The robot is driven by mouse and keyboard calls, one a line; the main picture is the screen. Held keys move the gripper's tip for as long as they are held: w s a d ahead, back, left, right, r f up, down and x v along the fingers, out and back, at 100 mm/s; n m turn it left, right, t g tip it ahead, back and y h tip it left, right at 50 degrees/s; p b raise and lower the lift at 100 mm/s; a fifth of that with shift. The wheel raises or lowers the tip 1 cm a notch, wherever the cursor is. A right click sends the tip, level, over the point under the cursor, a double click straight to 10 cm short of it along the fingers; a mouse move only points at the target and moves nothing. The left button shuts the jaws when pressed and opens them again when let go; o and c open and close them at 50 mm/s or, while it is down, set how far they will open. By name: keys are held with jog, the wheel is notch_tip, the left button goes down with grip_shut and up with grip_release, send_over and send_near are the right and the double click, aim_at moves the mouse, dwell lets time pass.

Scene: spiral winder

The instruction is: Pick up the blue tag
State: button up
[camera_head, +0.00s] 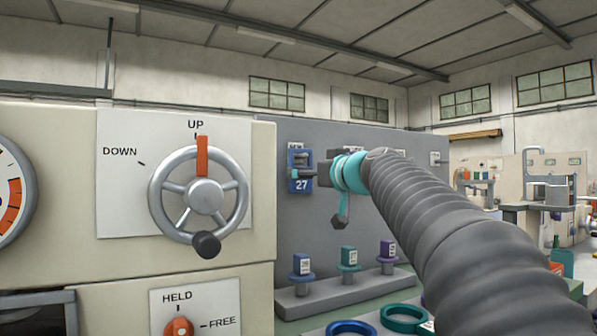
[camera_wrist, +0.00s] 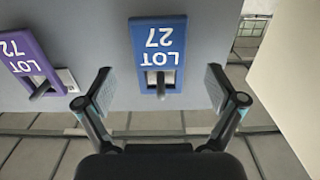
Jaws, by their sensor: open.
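The blue tag (camera_head: 301,184) reads 27 and hangs on the grey board at the left of my gripper in the head view. In the wrist view the blue tag (camera_wrist: 158,36) appears upside down, reads LOT 27, and has a dark peg through its slot. My gripper (camera_wrist: 160,88) is open and empty. Its two fingers stand apart on either side of the tag's line, with the tag beyond them and not visibly touched. In the head view my gripper (camera_head: 326,172) is beside the tag and partly covers it.
A purple tag (camera_wrist: 34,62) reading LOT 72 hangs beside the blue one. Below the board, a shelf (camera_head: 345,294) carries blue, green and purple labelled posts. A handwheel panel (camera_head: 120,200) stands at the left. Blue and teal rings (camera_head: 404,318) lie in front.

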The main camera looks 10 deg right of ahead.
jog(key=p+x, duration=0.2)
jog(key=x, duration=0.3)
jog(key=shift+r, duration=0.1)
jog(key=shift+c, duration=0.3)
jog(key=c, duration=1.2)
